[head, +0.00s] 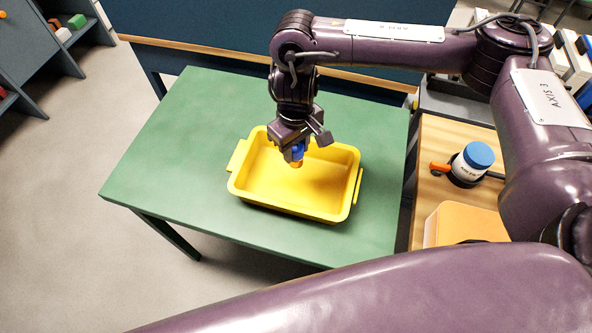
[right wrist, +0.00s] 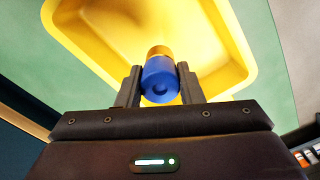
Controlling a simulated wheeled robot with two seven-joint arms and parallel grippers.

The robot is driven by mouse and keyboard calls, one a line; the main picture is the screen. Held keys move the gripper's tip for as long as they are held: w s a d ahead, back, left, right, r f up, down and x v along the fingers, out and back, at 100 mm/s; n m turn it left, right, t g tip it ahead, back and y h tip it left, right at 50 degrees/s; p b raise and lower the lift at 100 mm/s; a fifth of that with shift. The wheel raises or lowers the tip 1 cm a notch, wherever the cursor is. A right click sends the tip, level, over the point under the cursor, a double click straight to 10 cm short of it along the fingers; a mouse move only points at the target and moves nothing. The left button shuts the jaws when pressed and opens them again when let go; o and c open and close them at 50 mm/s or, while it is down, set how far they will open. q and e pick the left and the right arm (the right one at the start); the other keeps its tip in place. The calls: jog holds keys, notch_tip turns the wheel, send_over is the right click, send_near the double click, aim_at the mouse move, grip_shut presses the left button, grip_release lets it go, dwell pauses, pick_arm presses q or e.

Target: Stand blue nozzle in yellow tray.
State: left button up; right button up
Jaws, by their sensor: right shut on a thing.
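The blue nozzle (right wrist: 160,80) is held between the two fingers of my right gripper (right wrist: 158,88), with its yellow-orange end pointing away from the wrist. In the head view the right gripper (head: 297,150) is over the yellow tray (head: 245,183), and a small part of the nozzle (head: 298,152) shows below the fingers. The nozzle looks roughly upright there. Whether its lower end touches the tray floor I cannot tell. The tray also shows in the right wrist view (right wrist: 90,53), and its floor looks empty. My left gripper is not in view.
The tray stands on a green table (head: 170,140) with free room to its left. To the right, a wooden surface (head: 440,135) holds a white jar with a blue lid (head: 474,161) and an orange-yellow box (head: 460,222). A dark blue panel (head: 200,40) stands behind the table.

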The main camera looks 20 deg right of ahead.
notch_tip(320, 180, down, 9)
jog(key=shift+f+b, duration=0.1)
jog(key=shift+b, duration=1)
jog(key=shift+f, duration=0.1)
jog(key=o, duration=1)
notch_tip(320, 180, up, 11)
jog(key=p, duration=0.2)
jog(key=shift+p, duration=0.3)
jog(key=shift+r, duration=0.6)
